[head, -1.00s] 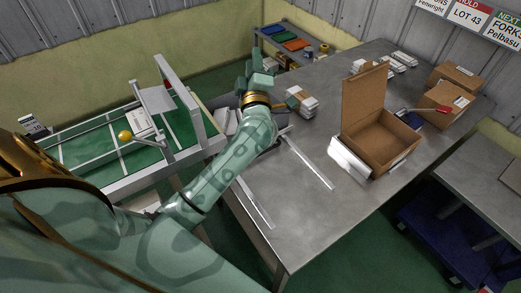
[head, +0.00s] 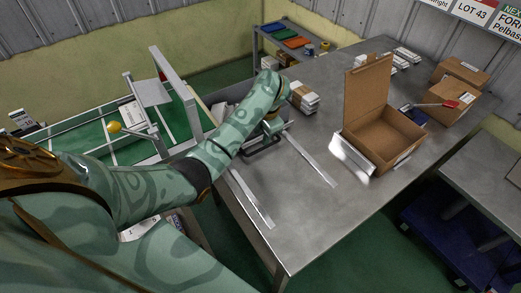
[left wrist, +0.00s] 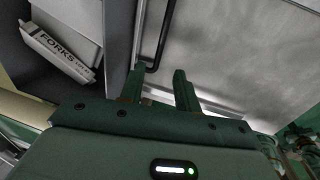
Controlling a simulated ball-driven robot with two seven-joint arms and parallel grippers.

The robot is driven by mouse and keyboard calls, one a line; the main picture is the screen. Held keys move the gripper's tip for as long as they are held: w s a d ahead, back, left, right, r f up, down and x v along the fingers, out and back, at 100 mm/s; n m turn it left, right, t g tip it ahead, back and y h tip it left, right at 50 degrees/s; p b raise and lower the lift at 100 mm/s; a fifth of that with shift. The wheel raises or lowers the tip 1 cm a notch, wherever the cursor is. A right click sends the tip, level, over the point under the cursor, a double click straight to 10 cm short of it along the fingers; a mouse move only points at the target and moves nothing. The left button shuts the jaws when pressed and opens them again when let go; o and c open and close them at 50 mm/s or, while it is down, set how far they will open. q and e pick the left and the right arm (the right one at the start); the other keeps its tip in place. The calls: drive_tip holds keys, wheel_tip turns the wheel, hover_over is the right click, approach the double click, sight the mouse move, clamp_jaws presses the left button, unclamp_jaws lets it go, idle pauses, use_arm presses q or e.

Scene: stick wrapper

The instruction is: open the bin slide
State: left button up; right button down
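A grey bin (left wrist: 118,40) shows at the left of the left wrist view, holding a white packet marked FORKS (left wrist: 60,52). A black bent handle (left wrist: 163,35) stands beside the bin's wall and runs down towards my fingertips. My left gripper (left wrist: 160,80) is open, its two green fingers apart. The handle's lower end lies just beyond and between the fingertips; I cannot tell if they touch. In the head view my left gripper (head: 264,146) is low over the table's near left part, and my forearm hides much of the bin. My right gripper is out of view.
Two pale strips (head: 309,162) lie on the grey metal table (head: 300,215). An open cardboard box (head: 385,140) stands to the right, and stacked white packs (head: 303,98) lie behind my gripper. A green-bedded conveyor frame (head: 92,138) is at the left. The table's front middle is clear.

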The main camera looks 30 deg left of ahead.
sight(259, 150)
use_arm(q)
drive_tip(key=f+b, duration=0.1)
drive_tip(key=f, duration=0.1)
drive_tip(key=a+f+b, duration=0.1)
drive_tip(key=f, duration=0.2)
drive_tip(key=f+b, duration=0.1)
drive_tip(key=f, duration=0.1)
drive_tip(key=shift+w+a+f, duration=0.2)
drive_tip(key=shift+w+f, duration=0.1)
drive_tip(key=shift+f, duration=0.1)
clamp_jaws()
